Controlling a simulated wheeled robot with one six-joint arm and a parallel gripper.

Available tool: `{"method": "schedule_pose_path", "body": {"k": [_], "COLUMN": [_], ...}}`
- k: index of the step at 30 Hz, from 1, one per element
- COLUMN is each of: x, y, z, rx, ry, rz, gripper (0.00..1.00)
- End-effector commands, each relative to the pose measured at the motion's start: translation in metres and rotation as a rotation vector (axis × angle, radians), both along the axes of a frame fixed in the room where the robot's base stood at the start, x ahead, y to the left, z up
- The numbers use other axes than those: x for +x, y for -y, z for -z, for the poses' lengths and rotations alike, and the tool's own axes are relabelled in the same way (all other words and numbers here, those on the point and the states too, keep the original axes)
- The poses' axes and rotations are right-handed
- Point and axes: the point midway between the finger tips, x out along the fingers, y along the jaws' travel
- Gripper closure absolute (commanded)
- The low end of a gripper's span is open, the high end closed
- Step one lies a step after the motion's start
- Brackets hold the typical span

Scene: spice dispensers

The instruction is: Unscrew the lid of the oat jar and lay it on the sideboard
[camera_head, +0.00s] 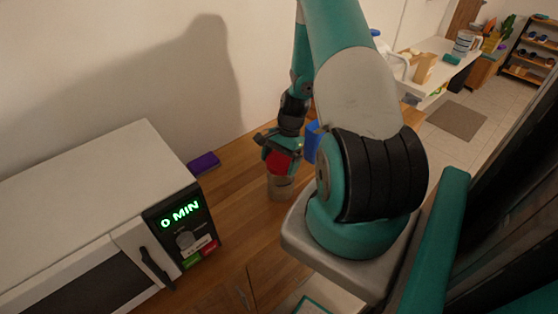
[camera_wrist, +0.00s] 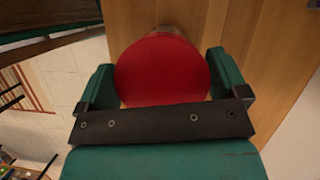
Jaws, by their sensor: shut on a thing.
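The oat jar (camera_head: 281,187) stands upright on the wooden sideboard (camera_head: 240,212), and its brownish side shows below my gripper. The round red lid (camera_head: 279,162) is at the jar's top; I cannot tell whether it is still threaded on. In the wrist view the lid (camera_wrist: 163,72) fills the space between the two teal fingers. My gripper (camera_head: 277,152) is shut on the lid from above. In the wrist view my gripper (camera_wrist: 162,62) has one finger on each side of it. The jar is mostly hidden under the lid there.
A white microwave (camera_head: 90,205) with a green "0 MIN" display stands left of the jar. A purple item (camera_head: 203,163) lies behind, near the wall. A blue object (camera_head: 312,142) is just right of my gripper, partly hidden by my arm. Bare wood lies between microwave and jar.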

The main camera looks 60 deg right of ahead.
Motion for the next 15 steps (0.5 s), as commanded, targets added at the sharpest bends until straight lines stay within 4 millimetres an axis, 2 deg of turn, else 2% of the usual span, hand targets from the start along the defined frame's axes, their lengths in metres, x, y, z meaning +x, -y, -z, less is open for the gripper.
{"method": "schedule_pose_path", "body": {"k": [3, 6, 9, 15], "x": [0.0003, -0.0014, -0.0022, -0.0025], "y": [-0.0004, -0.0007, 0.0001, 0.0002], "z": [-0.0003, -0.0006, -0.0008, -0.0010], "rx": [0.000, 0.001, 0.000, 0.001], "ry": [-0.001, -0.001, 0.000, 0.000], "rz": [-0.242, -0.386, -0.451, -0.459], "gripper": [0.40, 0.40, 0.40, 0.40]}}
